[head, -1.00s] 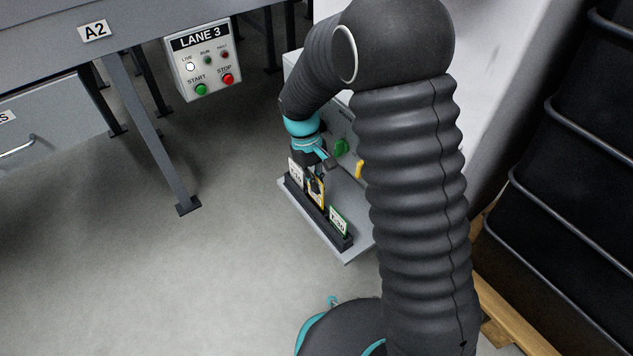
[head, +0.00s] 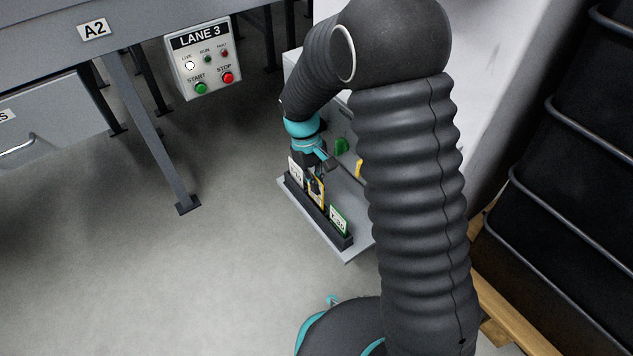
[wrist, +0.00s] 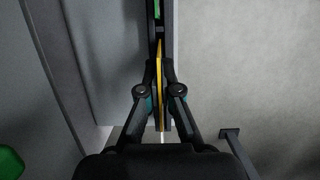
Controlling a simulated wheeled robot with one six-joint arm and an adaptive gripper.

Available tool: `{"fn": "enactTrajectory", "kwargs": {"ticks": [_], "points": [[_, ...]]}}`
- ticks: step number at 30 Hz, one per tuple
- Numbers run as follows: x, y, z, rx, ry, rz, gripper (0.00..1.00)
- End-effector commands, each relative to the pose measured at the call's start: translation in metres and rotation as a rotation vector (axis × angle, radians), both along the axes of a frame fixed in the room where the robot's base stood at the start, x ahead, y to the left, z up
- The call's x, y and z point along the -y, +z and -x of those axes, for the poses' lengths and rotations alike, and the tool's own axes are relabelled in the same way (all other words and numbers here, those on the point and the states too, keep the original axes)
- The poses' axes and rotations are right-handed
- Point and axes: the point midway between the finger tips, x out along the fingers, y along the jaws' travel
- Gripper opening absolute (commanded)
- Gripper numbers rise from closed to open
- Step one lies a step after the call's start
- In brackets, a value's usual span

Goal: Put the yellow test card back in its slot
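The yellow test card (head: 317,191) is at the middle of the dark slotted holder (head: 327,228), between a white-labelled card (head: 296,172) and a green-edged card (head: 339,220). My gripper (head: 317,176) reaches down over it. In the wrist view my gripper (wrist: 160,70) has its fingers closed on both sides of the card (wrist: 160,93), which shows as a thin yellow edge. The card looks upright and in line with the holder. I cannot tell whether its lower edge is seated, as the fingers and holder hide it.
The holder stands on a grey ledge (head: 345,254) with a green knob (head: 341,146) behind it. A LANE 3 control box (head: 200,60) hangs at the upper left. The floor (head: 150,270) at left is clear.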

Motion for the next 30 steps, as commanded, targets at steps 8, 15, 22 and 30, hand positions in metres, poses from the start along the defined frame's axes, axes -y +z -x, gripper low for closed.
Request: {"fn": "enactTrajectory", "kwargs": {"ticks": [8,15,22,30], "points": [[0.000,-0.011,0.000,0.000,0.000,0.000,0.00],[0.000,-0.019,0.000,0.000,0.000,0.000,0.00],[0.000,-0.027,0.000,-0.001,0.000,0.001,0.00],[0.000,-0.036,0.000,-0.001,0.000,0.001,0.00]]}}
